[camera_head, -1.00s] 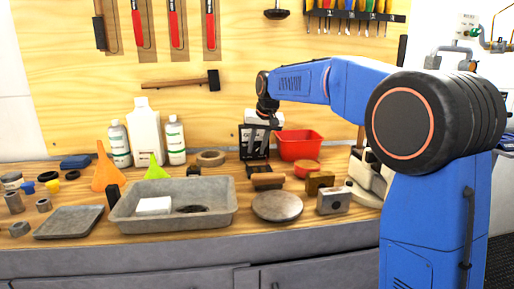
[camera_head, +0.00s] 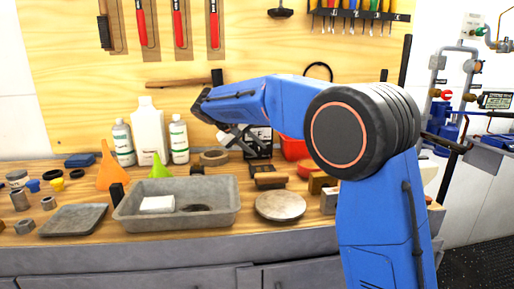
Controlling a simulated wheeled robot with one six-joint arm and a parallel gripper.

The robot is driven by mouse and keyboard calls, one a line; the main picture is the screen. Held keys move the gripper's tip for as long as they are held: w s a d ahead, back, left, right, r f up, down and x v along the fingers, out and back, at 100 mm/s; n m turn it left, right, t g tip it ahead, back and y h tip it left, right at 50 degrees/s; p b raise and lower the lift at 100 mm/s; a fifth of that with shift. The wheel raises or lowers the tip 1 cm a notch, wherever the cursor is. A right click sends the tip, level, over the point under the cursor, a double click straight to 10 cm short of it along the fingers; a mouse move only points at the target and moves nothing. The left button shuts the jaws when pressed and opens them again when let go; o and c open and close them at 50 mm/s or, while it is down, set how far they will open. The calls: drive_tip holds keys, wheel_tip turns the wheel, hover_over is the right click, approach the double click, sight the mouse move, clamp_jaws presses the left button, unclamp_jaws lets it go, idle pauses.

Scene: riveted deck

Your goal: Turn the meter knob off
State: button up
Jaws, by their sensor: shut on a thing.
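The meter (camera_head: 262,138) looks like a dark upright case with a pale face, standing at the back of the workbench against the plywood board. My gripper (camera_head: 248,146) reaches down from the left end of my blue arm, and its dark fingers slant across the left part of the meter. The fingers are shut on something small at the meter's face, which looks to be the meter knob. The knob itself is hidden by the fingers, so its setting cannot be read.
A grey tray (camera_head: 128,215) with a white block stands in front on the bench. White bottles (camera_head: 150,133) stand behind it. A red bin (camera_head: 293,147) is right of the meter, partly behind my arm. A round grey plate (camera_head: 281,206) lies in front.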

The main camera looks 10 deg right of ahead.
drive_tip(key=h, duration=0.1)
drive_tip(key=n+h, duration=0.1)
drive_tip(key=h, duration=0.1)
drive_tip(key=f+t+h, duration=0.1)
drive_tip(key=h, duration=0.1)
drive_tip(key=shift+a, duration=0.35)
drive_tip(key=shift+n+h, duration=0.3)
drive_tip(key=o, duration=1.1)
drive_tip(key=shift+c, duration=0.2)
drive_tip(key=shift+r, duration=0.1)
